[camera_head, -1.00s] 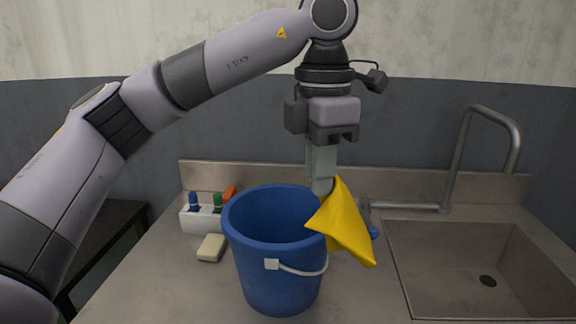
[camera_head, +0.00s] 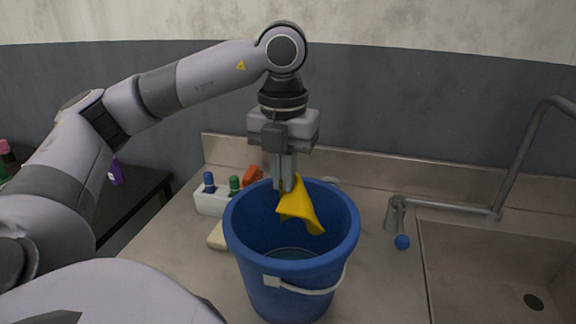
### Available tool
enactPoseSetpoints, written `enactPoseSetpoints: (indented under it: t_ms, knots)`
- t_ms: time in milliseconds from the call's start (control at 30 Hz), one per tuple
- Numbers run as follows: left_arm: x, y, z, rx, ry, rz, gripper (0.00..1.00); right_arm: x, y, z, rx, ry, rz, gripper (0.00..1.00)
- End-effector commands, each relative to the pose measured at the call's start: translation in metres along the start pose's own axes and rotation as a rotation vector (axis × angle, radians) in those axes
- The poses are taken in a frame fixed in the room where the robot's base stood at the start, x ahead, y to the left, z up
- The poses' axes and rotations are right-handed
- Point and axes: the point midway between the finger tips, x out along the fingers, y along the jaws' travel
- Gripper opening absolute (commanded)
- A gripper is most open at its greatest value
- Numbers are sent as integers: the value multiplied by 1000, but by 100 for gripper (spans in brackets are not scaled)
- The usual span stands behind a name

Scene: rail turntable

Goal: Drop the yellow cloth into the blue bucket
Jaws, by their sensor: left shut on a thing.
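The blue bucket (camera_head: 290,278) stands upright on the counter with its white handle hanging at the front. My left gripper (camera_head: 287,186) points down over the bucket's mouth and is shut on the yellow cloth (camera_head: 301,208). The cloth hangs from the fingertips within the bucket's opening, in front of its far inner wall. Part of the bucket's floor shows below it, apart from the cloth. The right gripper is not in view.
A white caddy (camera_head: 211,203) with blue- and green-capped bottles and an orange item stands behind the bucket at left. A pale sponge or soap (camera_head: 217,237) lies beside the bucket. The faucet (camera_head: 450,207) with a blue knob and the sink (camera_head: 500,265) are at right.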

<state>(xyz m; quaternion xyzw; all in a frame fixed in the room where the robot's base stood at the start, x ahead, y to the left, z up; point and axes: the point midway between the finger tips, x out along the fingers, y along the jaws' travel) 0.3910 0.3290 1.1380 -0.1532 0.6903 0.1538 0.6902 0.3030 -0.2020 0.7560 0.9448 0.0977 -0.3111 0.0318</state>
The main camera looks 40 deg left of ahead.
Motion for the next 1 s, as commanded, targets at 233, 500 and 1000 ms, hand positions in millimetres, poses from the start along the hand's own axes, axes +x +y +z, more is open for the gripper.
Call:
enactPoseSetpoints:
  t_ms: [233,500,1000]
  knots:
    - [19,0,0,0,3,2,0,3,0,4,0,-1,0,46]
    - [53,0,0,0,0,0,0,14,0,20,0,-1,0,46]
    - [59,0,0,1,0,-1,36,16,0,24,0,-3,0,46]
